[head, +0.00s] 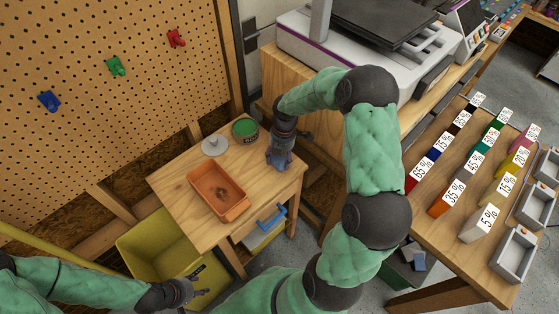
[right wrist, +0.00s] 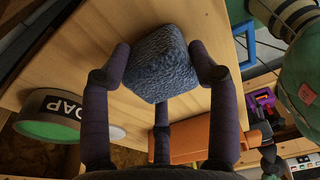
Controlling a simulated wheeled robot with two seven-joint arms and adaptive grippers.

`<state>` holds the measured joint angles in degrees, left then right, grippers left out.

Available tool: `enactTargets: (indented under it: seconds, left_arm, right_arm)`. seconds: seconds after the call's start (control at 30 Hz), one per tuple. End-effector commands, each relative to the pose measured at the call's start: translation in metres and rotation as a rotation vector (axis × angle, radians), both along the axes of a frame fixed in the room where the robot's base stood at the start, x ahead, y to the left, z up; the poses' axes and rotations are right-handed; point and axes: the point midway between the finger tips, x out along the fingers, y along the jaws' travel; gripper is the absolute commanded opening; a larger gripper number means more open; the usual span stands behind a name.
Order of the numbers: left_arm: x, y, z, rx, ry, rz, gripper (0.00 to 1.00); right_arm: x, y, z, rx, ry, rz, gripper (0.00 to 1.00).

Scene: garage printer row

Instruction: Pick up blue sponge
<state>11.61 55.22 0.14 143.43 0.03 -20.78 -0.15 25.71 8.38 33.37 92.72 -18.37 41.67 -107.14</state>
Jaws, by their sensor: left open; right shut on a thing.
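The blue sponge (right wrist: 160,63) is a rough, dark blue block in the right wrist view. My right gripper (right wrist: 162,78) is shut on it, with fingers at its left and right sides and a third finger below it in the picture. In the head view, my right gripper (head: 281,160) points down at the right part of the small wooden table (head: 180,188); the sponge is hard to make out among the fingers there. I cannot tell whether the sponge touches the tabletop. My left gripper (head: 196,287) is open and empty, low beside the yellow bin (head: 150,246).
An orange tray (head: 236,209), a green-topped soap tin (head: 245,130) and a round grey piece (head: 214,145) stand on the small table. A printer (head: 370,45) stands behind right; a bench (head: 425,225) with labelled blocks is at right.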

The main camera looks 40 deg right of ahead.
Motion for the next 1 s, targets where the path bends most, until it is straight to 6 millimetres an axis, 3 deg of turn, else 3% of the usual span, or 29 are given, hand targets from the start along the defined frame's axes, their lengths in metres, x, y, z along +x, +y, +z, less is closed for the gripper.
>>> enactTargets:
  seconds: [0.27, 0.57, 0.9, 1.0]
  left_arm:
    - [0.000, 0.000, 0.001, 0.000, 0.000, 0.000, 0.49]
    - [0.000, 0.000, 0.010, 0.000, 0.000, 0.000, 0.49]
    - [0.000, 0.000, 0.033, 0.000, 0.000, 0.000, 0.49]
    - [0.000, 0.000, 0.037, 0.000, 0.000, 0.000, 0.49]
  right_arm:
    - [-0.001, 0.001, 0.002, 0.001, 0.002, 0.000, 0.38]
    - [0.000, 0.000, 0.034, 0.000, -0.001, 0.001, 0.38]
    - [-0.047, 0.033, 0.099, 0.000, 0.000, 0.002, 0.38]
    - [-0.067, 0.047, 0.106, 0.000, 0.000, 0.003, 0.38]
